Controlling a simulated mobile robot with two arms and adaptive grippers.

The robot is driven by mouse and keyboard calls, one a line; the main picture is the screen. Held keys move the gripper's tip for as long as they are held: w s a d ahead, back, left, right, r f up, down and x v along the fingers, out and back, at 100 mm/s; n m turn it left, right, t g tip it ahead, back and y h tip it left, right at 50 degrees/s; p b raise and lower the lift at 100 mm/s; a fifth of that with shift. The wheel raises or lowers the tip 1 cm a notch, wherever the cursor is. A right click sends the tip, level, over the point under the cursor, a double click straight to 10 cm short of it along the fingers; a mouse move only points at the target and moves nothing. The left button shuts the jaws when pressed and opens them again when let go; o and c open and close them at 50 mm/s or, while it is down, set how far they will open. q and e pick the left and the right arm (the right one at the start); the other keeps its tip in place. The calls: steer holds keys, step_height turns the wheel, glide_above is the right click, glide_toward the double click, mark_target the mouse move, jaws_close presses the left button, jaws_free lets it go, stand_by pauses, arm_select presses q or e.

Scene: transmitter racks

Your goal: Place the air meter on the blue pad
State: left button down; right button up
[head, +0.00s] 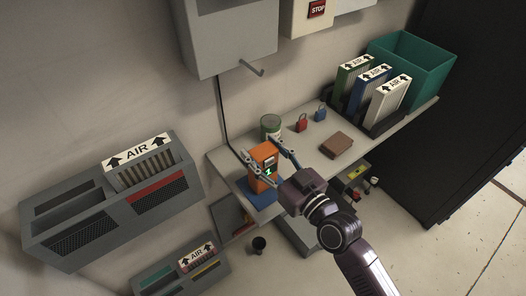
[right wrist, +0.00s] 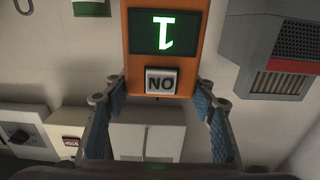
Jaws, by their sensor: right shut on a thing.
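The air meter (head: 264,158) is an orange box with a dark screen and a green digit. It stands roughly upright over the blue pad (head: 263,200) at the near left end of the bench. I cannot tell whether its base touches the pad. My right gripper (head: 259,147) has its fingers on both sides of the meter and is shut on it. In the right wrist view the meter (right wrist: 161,58) shows its lit screen and a "NO" label between the blue-padded fingers. My left gripper is not in view.
On the bench (head: 309,160) are a green jar (head: 271,126), a red padlock (head: 301,124), a blue padlock (head: 320,113) and a brown box (head: 337,145). Air filters (head: 372,87) and a teal bin (head: 418,62) stand at the right end. A grey cabinet (head: 228,40) hangs above.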

steer(key=shift+f, duration=0.1)
steer(key=o, duration=1.5)
steer(key=shift+c, duration=0.2)
steer(key=o, duration=0.3)
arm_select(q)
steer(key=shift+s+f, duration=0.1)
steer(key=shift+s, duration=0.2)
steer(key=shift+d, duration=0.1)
